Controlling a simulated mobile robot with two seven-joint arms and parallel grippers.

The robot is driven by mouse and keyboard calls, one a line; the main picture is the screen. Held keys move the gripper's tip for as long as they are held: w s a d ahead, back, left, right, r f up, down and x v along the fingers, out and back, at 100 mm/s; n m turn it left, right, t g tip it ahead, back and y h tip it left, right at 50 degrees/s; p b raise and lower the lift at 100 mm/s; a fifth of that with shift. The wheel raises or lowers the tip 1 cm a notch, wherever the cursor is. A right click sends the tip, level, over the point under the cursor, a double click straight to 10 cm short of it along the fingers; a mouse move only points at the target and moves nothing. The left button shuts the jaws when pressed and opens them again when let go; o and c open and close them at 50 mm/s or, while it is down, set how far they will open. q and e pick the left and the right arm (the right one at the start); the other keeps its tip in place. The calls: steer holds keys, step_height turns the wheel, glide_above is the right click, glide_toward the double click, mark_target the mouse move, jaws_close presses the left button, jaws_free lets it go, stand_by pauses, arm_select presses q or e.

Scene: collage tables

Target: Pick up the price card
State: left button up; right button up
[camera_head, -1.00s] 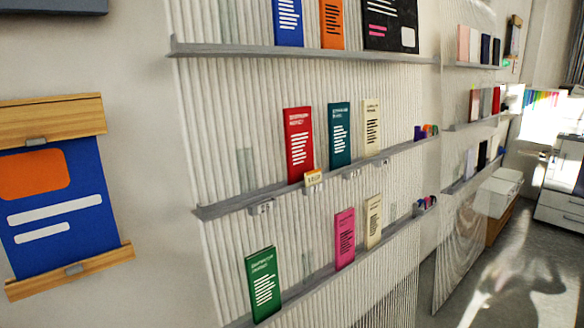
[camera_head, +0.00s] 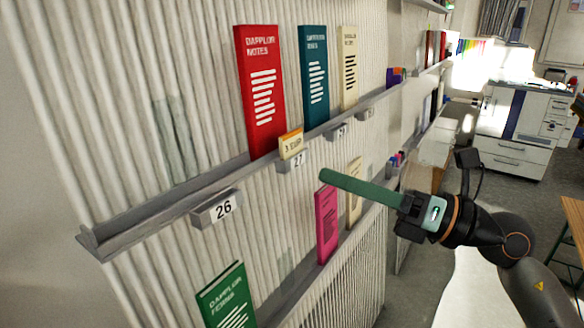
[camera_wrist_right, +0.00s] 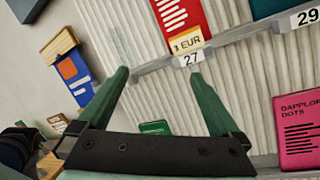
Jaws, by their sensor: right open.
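The price card (camera_head: 291,144) is a small yellow-orange card with a white face marked EUR. It stands on the middle ledge at the foot of the red booklet (camera_head: 262,90), above the label 27 (camera_head: 298,159). In the right wrist view the card (camera_wrist_right: 187,41) is upper centre, in front of the red booklet (camera_wrist_right: 180,16). My right gripper (camera_head: 325,176) has long green fingers and is right of and below the card in the head view. In the wrist view its fingers (camera_wrist_right: 159,76) are apart with nothing between them, the card beyond their tips. My left gripper is not in view.
A teal booklet (camera_head: 314,75) and a cream booklet (camera_head: 348,68) stand farther along the ledge (camera_head: 150,215). A pink booklet (camera_head: 326,222) and a green booklet (camera_head: 228,295) stand on the ledge below. Label 26 (camera_head: 222,209) is left of the card. A ribbed wall backs the ledges.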

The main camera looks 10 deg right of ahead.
mark_target(293, 137)
steer(key=w+r+n+h, duration=0.1)
steer(key=w+r+n+t+h, duration=0.1)
steer(key=w, duration=0.1)
steer(key=w+a+r+n+h+p, duration=0.1)
steer(key=w+h, duration=0.1)
steer(key=shift+a+n+t, duration=0.1)
steer(key=shift+n+t, duration=0.2)
steer(key=shift+t, duration=0.1)
steer(key=shift+w+a, duration=0.35)
steer(key=shift+a, duration=0.05)
steer(key=p+x, duration=0.2)
steer(key=x, duration=0.2)
steer(key=shift+w+r, duration=0.2)
steer(key=shift+w, duration=0.1)
steer(key=shift+w+a+f, duration=0.1)
steer(key=shift+w+a, duration=0.15)
steer(key=shift+a, duration=0.05)
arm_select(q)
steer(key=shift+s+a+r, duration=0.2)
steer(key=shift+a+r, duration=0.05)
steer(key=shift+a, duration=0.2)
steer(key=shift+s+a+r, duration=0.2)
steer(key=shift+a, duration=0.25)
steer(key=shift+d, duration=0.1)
arm_select(e)
steer(key=c, duration=1.3)
